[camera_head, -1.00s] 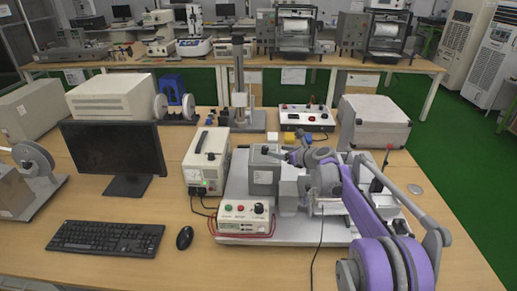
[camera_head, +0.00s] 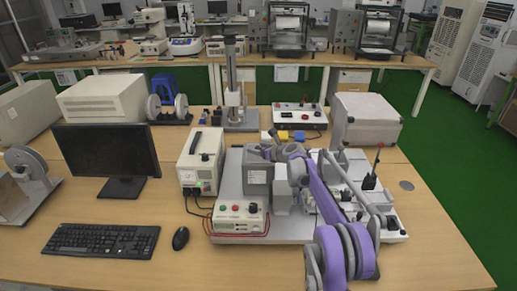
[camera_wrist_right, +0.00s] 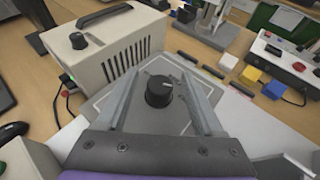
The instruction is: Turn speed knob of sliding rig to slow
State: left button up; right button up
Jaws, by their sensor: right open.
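The sliding rig (camera_head: 226,187) is a light base plate on the table. On it stands a grey box (camera_head: 257,175); the wrist view shows a round black knob (camera_wrist_right: 159,92) with a pale mark on the grey top plate (camera_wrist_right: 157,122). My right gripper (camera_head: 270,147) is over this box, reaching in from the right. In the wrist view my right gripper's fingers (camera_wrist_right: 157,88) are open, one on each side of the knob with gaps. I cannot tell how far the tips are above the plate. In the head view the gripper hides the knob. My left gripper is not in view.
A cream power unit (camera_head: 201,160) with a handle stands close left of the grey box. A control box (camera_head: 240,217) with buttons and a black knob sits in front. A black lever (camera_head: 371,172) stands at right. Small yellow and blue blocks (camera_head: 291,136) lie behind.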

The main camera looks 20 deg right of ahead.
grip_shut()
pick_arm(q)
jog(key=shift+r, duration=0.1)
pick_arm(e)
jog(key=shift+r+n+y+p, duration=0.15)
jog(key=shift+n+y+p, duration=0.35)
jog(key=shift+n+y, duration=0.1)
jog(key=n+g+y+p, duration=0.2)
jog(key=n+y, duration=0.1)
jog(key=shift+w+r+p, duration=0.1)
jog(key=shift+w+p, duration=0.05)
jog(key=shift+p, duration=0.2)
jog(key=shift+n+g+y+p, duration=0.4)
jog(key=shift+n+g+y, duration=0.1)
jog(key=shift+n+g, duration=0.1)
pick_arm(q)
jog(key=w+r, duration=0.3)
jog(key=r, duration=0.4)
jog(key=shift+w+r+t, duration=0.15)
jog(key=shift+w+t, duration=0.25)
pick_arm(e)
jog(key=shift+f+n+g+y, duration=0.2)
jog(key=shift+n+g+y, duration=0.1)
jog(key=shift+n+g, duration=0.1)
